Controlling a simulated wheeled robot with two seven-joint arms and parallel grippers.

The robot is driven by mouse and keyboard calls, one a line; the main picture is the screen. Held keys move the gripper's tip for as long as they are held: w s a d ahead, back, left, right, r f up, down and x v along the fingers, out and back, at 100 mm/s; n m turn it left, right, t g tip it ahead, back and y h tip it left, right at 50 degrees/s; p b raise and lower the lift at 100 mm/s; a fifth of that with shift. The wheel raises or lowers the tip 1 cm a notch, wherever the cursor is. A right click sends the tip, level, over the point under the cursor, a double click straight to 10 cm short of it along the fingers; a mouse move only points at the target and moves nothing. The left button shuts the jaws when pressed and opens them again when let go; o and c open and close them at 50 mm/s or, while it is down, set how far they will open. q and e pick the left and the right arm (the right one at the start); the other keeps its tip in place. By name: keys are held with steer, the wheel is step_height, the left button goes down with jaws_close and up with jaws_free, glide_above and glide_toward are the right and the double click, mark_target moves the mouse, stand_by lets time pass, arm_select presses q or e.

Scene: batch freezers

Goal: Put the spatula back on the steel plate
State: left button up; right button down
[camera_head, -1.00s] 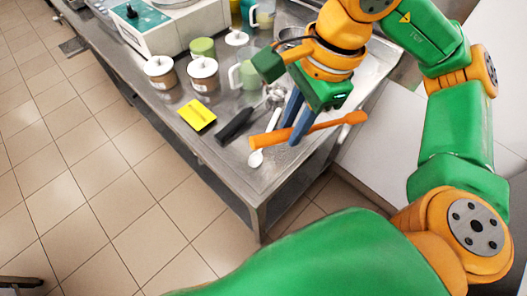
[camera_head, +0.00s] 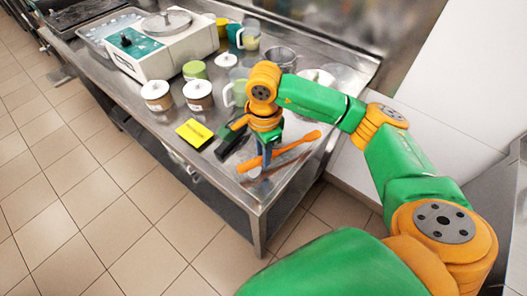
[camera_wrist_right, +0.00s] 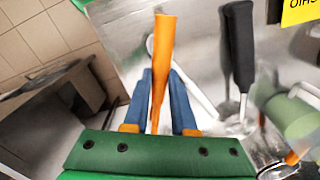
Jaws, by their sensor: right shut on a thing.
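The orange spatula (camera_head: 290,149) is held crosswise near the front corner of the steel table, its wider end to the right. My right gripper (camera_head: 265,160) is shut on it, with the blue fingers on either side of its shaft. In the right wrist view the spatula (camera_wrist_right: 161,50) stands between the fingers (camera_wrist_right: 158,84) and points away. I cannot tell whether it touches the tabletop. A shiny round dish (camera_head: 318,77) farther back on the table may be the steel plate, but I cannot be sure. My left gripper is not in view.
A black-handled tool (camera_wrist_right: 238,50) lies close beside the spatula. A yellow card (camera_head: 194,133), lidded jars (camera_head: 157,94), a clear jug (camera_head: 237,88) and a white machine (camera_head: 158,45) stand on the steel table (camera_head: 215,172). The table's front corner is close to the gripper.

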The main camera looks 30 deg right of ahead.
steer(key=shift+w+f, duration=0.1)
steer(key=shift+f, duration=0.35)
steer(key=shift+f+b, duration=0.2)
steer(key=shift+b, duration=0.1)
steer(key=shift+f+b, duration=0.45)
steer(key=shift+b, duration=0.05)
steer(key=c, duration=0.7)
jaws_free()
steer(key=shift+r, duration=0.1)
